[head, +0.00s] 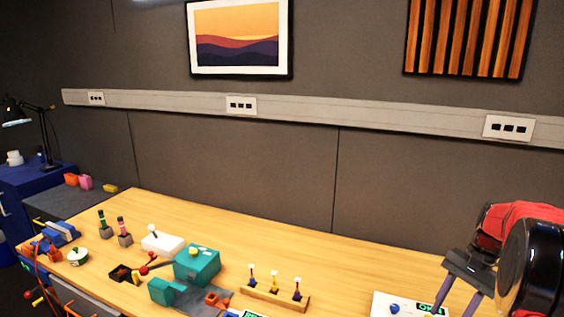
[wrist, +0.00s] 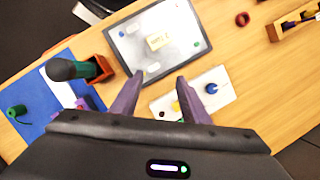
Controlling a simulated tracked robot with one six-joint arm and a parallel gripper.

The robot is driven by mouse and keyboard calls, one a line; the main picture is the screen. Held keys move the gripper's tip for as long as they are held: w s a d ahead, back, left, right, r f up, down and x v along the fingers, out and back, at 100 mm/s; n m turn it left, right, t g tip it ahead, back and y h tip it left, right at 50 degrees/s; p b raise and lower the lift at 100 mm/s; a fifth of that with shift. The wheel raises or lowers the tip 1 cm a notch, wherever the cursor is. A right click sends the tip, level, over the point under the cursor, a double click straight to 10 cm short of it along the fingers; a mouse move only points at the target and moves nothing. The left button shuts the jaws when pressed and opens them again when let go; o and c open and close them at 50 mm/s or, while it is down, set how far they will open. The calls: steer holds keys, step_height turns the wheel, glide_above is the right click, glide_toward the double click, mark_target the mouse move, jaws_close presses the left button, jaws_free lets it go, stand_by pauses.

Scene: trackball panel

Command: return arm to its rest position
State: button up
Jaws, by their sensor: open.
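My arm reaches in at the right of the head view, with my gripper (head: 452,300) pointing down over the right part of the wooden table. Its two purple fingers are spread apart with nothing between them. In the wrist view my gripper (wrist: 160,79) is also open, its fingers above the table. A white trackball panel (wrist: 232,97) with a blue ball (wrist: 211,88) lies just beyond and right of the fingers, partly hidden by the right one. In the head view the white panel (head: 381,298) and blue ball (head: 394,308) are at the bottom edge, left of my gripper.
A grey tray (wrist: 187,42) lies ahead of the fingers. An orange-brown holder (wrist: 99,68) and blue mat (wrist: 27,123) are left. A wooden rack (head: 262,294), teal box (head: 198,264) and white box (head: 163,244) stand on the table (head: 330,262). The back table strip is clear.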

steer(key=s+a+r+n+t+h, duration=0.1)
steer(key=s+a+r+n+t, duration=0.1)
steer(key=a, duration=0.7)
steer(key=s+a+r+n+t+h, duration=0.1)
steer(key=s+a+r+n+t, duration=0.1)
steer(key=s+a+r+n, duration=0.3)
steer(key=s+a+r+n+t+h, duration=0.1)
steer(key=s+a+r+n+t, duration=0.1)
steer(key=s+a+n, duration=0.3)
steer(key=shift+s+a+r+t+h, duration=0.3)
steer(key=shift+s+a, duration=0.85)
steer(key=shift+a, duration=1.3)
steer(key=shift+s+a+r+t, duration=0.1)
steer(key=shift+s+a+r, duration=0.4)
steer(key=shift+s+a, duration=1.3)
steer(key=shift+w+a, duration=0.65)
